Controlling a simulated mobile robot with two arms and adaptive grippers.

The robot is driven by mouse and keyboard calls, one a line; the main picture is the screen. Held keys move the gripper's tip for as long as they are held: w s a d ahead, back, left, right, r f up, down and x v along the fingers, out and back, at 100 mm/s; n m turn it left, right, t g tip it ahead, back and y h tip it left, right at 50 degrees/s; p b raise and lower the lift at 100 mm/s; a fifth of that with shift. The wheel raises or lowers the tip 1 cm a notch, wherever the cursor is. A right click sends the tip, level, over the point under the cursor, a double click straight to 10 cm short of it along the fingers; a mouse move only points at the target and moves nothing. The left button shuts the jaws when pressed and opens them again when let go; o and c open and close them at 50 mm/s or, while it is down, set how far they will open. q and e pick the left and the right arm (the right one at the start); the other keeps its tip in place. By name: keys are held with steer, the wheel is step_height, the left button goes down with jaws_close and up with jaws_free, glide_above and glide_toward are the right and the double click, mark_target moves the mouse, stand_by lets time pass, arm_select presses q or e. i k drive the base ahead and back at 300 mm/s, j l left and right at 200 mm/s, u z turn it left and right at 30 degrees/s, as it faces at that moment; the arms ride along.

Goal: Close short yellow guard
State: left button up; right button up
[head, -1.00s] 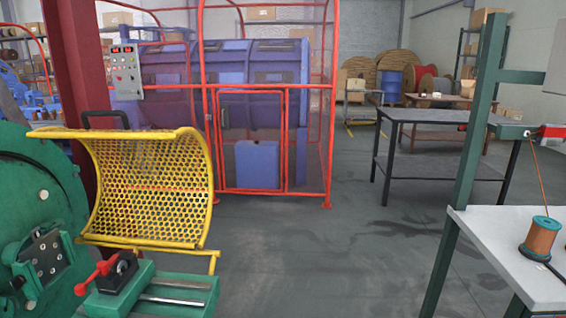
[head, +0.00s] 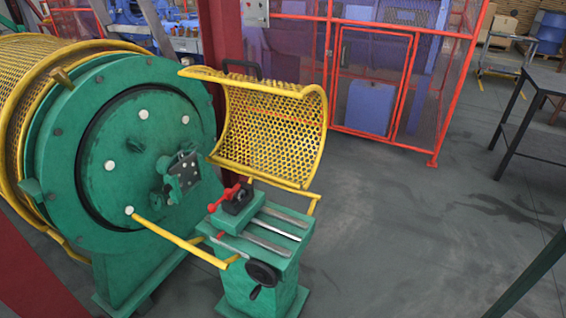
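The short yellow guard (head: 268,130) is a curved, perforated yellow panel in a yellow tube frame. In the head view it stands raised and open behind the green machine bed (head: 262,240), to the right of the green round drum plate (head: 135,140). A black handle (head: 240,68) sits at its top edge. A red lever (head: 225,194) shows on the bed below it. Neither of my grippers is in view.
A longer yellow mesh guard (head: 40,75) covers the drum at the left. A red post (head: 221,40) stands behind the guard. A red-framed cage (head: 385,75) is at the back, and a dark table (head: 545,85) at the right. The grey floor between is clear.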

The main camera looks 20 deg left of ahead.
mark_target(274, 90)
steer(key=i+j+u, duration=0.1)
steer(key=u, duration=0.35)
steer(key=i+j+u, duration=0.15)
steer(key=u, duration=0.25)
steer(key=j, duration=0.1)
